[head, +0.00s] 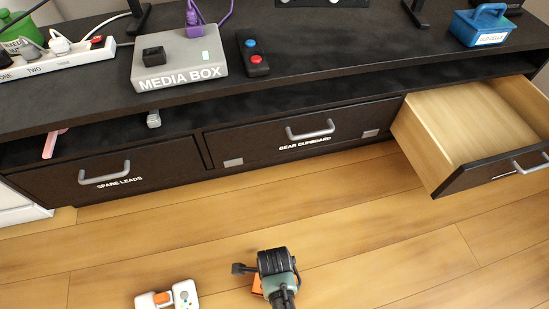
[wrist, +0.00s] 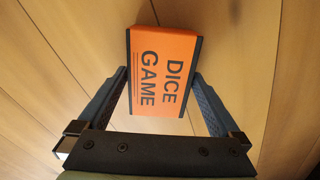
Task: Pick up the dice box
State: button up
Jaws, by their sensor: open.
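The dice box (wrist: 163,70) is orange with dark edges and the words DICE GAME, and lies on the wooden floor. My gripper (wrist: 158,90) is open, with one finger on each side of the near part of the box in the wrist view. I cannot tell whether either finger touches it. In the head view my gripper (head: 262,287) is low over the floor at bottom centre, and only a sliver of the orange dice box (head: 257,285) shows beside it; the rest is hidden.
A white controller-like item (head: 168,297) with orange lies on the floor to the left. The dark media cabinet (head: 330,90) stands behind, with an empty drawer (head: 470,125) pulled open at right. The floor (head: 400,240) between is clear.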

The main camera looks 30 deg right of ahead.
jog(key=shift+f, duration=0.6)
jog(key=shift+r, duration=0.1)
jog(key=c, duration=1.1)
